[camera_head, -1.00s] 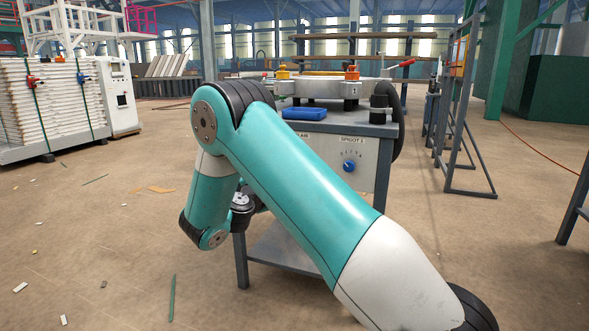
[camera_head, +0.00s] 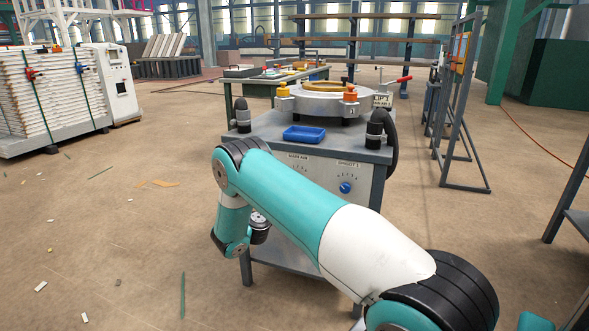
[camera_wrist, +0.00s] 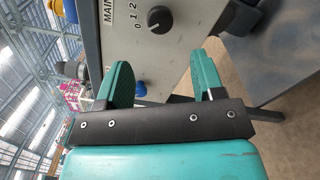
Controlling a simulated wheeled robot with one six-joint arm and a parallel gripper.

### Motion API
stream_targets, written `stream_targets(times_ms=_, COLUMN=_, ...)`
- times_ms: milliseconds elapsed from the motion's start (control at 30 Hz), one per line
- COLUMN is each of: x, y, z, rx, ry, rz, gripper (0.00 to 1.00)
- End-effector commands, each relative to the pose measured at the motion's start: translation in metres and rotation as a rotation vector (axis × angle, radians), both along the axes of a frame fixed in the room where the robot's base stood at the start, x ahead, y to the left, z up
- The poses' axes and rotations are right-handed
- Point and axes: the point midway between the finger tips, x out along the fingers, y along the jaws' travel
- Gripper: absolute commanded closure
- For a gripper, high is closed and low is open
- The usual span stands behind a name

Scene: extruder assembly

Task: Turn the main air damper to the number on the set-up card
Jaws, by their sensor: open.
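The main air damper's black knob (camera_wrist: 159,17) is on the grey panel (camera_wrist: 121,52) in the wrist view, beside a printed scale and a partly cut-off "MAIN" label. Its exact setting is too small to read surely. My gripper (camera_wrist: 165,80) is open and empty, its teal fingers apart below the knob in the picture, not touching it. In the head view the "MAIN AIR" label (camera_head: 298,156) shows above my arm, which hides the knob and my gripper. A small white card (camera_head: 383,100), possibly the set-up card, stands on the machine top; its print is unreadable.
A blue knob (camera_head: 346,187) under a "SPIGOT" label sits right of the main air dial. A blue tray (camera_head: 304,134), a ring-shaped die (camera_head: 320,100) with orange knobs and black posts are on the machine top. Open floor lies to the left.

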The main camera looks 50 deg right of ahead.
Motion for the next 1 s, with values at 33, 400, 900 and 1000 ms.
stream_targets(times_ms=33, x=0.0, y=-0.004, z=0.008, rx=0.0, ry=0.001, rz=-0.001, gripper=0.38)
stream_targets(times_ms=400, x=0.021, y=-0.059, z=-0.002, rx=-0.001, ry=-0.005, rz=-0.004, gripper=0.38)
stream_targets(times_ms=900, x=0.036, y=-0.093, z=0.0, rx=-0.002, ry=0.0, rz=0.0, gripper=0.38)
stream_targets(times_ms=1000, x=0.036, y=-0.092, z=0.0, rx=-0.002, ry=0.0, rz=0.0, gripper=0.38)
